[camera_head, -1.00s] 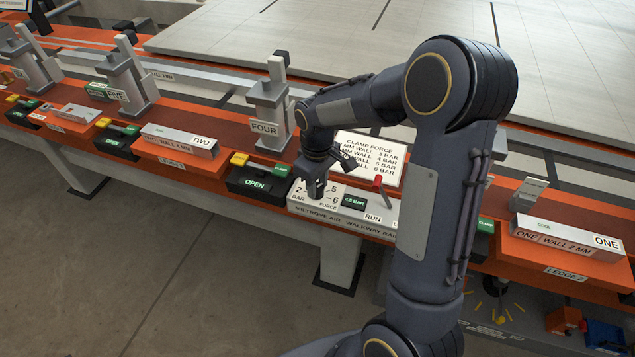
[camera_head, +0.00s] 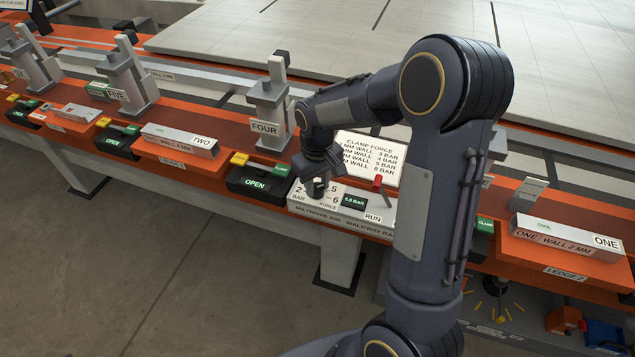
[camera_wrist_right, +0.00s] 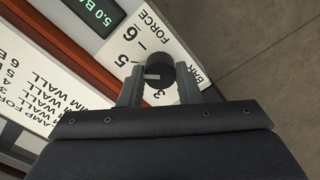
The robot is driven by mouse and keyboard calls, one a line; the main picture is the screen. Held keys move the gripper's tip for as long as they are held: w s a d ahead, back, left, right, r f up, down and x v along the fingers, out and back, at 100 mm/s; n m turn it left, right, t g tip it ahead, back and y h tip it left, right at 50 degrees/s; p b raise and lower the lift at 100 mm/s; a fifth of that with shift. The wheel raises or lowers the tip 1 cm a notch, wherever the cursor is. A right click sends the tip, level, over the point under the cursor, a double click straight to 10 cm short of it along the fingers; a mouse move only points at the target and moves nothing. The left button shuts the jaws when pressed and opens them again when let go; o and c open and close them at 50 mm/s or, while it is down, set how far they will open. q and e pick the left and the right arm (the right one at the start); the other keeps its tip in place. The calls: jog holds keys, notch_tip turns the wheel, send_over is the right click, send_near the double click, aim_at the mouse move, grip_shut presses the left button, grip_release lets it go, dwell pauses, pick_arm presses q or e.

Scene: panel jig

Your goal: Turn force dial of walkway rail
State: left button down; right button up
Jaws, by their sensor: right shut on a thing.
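The force dial (camera_wrist_right: 158,70) is a dark round knob with a pale pointer mark, on a white panel with the numbers 2 to 6 around it. My right gripper (camera_head: 317,187) comes down on it from above. In the right wrist view the two fingers (camera_wrist_right: 158,88) stand on either side of the dial, closed on it. The green readout (camera_wrist_right: 90,12) beside it reads 5.0 BAR; it is small in the head view (camera_head: 354,203). In the head view the gripper hides most of the dial. My left gripper is not in view.
A red-tipped lever (camera_head: 378,182) stands just right of the readout, near RUN. Behind is a clamp force card (camera_head: 370,158) listing wall thicknesses and bar values. A black OPEN box (camera_head: 257,184) is close on the left, and clamp FOUR (camera_head: 270,115) stands behind it.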

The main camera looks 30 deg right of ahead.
aim_at(318, 189)
jog(key=shift+r, duration=0.1)
jog(key=o, duration=1)
jog(key=shift+c, duration=0.2)
notch_tip(318, 189, up, 8)
jog(key=shift+f+p, duration=0.2)
jog(key=shift+p, duration=0.15)
jog(key=shift+s+r, duration=0.2)
jog(key=shift+r, duration=0.15)
jog(key=s+a+r+m+t+y+p, duration=0.1)
jog(key=s+a+r+t+y+p, duration=0.1)
jog(key=s, duration=0.8)
jog(key=s+a+r+m+t+y+p, duration=0.1)
jog(key=s+a+r, duration=0.4)
jog(key=s, duration=0.6)
jog(key=r+t+p, duration=0.1)
jog(key=t, duration=0.1)
jog(key=shift+s+m+t+y, duration=0.3)
jog(key=shift+y, duration=0.1)
